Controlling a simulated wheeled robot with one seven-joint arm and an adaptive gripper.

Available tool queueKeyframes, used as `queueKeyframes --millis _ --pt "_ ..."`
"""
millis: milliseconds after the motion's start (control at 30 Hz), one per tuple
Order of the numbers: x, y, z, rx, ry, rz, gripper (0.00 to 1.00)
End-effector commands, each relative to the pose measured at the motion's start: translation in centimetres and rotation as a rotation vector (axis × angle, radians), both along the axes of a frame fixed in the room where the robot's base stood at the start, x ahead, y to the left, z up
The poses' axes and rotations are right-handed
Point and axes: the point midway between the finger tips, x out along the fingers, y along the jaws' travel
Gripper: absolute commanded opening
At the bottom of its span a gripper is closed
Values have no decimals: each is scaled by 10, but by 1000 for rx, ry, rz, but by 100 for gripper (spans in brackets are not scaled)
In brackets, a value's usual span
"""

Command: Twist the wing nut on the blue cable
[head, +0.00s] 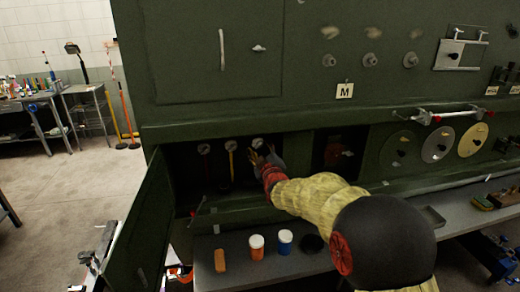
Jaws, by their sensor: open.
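My arm reaches into a dark open compartment (216,184) low in the green panel. Three small round gauges sit in it in a row: a left one (203,149), a middle one (231,146) above a yellow cable (231,168), and a right one (257,142). My gripper (262,153) is open, just below and right of the right gauge. I cannot make out the blue cable or its wing nut; my gripper and arm cover that part of the compartment. Whether my fingers touch anything there is too small to tell.
The compartment's green door (132,225) hangs open at the left. A grey shelf (325,262) below holds an orange block (220,260), a white-and-orange jar (256,247) and a white-and-blue jar (285,242). A second recess (337,150) lies right of my gripper. Open floor (60,185) lies left.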

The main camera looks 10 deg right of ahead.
Motion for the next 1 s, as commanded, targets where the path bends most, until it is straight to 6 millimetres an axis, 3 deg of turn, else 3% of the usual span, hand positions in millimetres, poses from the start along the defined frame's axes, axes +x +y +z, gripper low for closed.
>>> queueKeyframes --millis 100,900,1000 --pt "0 0 0 0 0 0 45" --pt "-1 1 -3 -1 5 2 0" --pt "-1 2 -5 -1 7 3 0"
